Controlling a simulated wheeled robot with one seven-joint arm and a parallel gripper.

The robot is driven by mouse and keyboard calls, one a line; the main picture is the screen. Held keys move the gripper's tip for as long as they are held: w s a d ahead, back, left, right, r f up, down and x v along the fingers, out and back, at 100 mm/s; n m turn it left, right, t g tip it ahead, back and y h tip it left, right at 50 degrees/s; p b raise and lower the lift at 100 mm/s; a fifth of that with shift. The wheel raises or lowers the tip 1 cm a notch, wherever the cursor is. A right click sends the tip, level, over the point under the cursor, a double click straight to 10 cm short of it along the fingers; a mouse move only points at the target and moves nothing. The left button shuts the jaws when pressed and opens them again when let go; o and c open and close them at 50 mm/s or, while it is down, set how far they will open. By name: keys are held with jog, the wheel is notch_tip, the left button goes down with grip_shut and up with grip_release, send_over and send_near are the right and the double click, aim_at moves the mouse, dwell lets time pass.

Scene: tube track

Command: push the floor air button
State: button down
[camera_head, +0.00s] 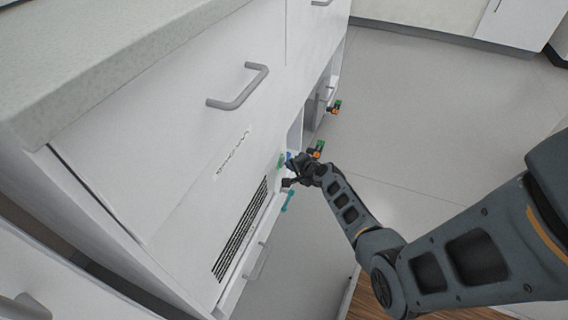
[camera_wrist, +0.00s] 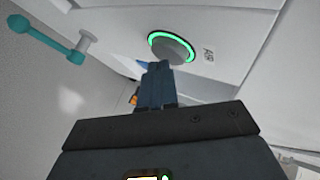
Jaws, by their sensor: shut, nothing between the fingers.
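The air button (camera_wrist: 172,48) is a round grey button with a lit green ring, set in the white cabinet front. In the wrist view it is at the upper middle, with a small printed label to its right. My gripper (camera_wrist: 157,66) is shut and empty. Its fingertips are just below the button in the picture; I cannot tell whether they touch it. In the head view my gripper (camera_head: 289,167) is at the low part of the cabinet front, and a bit of green (camera_head: 281,160) shows beside it.
A teal handle (camera_wrist: 45,38) sticks out left of the button. A dark vent grille (camera_head: 240,228) and a grey drawer handle (camera_head: 239,88) are on the cabinet front. Green and orange fittings (camera_head: 335,107) stick out farther along. The grey floor (camera_head: 420,120) to the right is clear.

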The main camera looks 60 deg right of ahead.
jog(key=shift+w, duration=0.2)
jog(key=shift+s, duration=1)
jog(key=s+b, duration=0.1)
jog(key=s, duration=0.5)
jog(key=shift+d, duration=0.25)
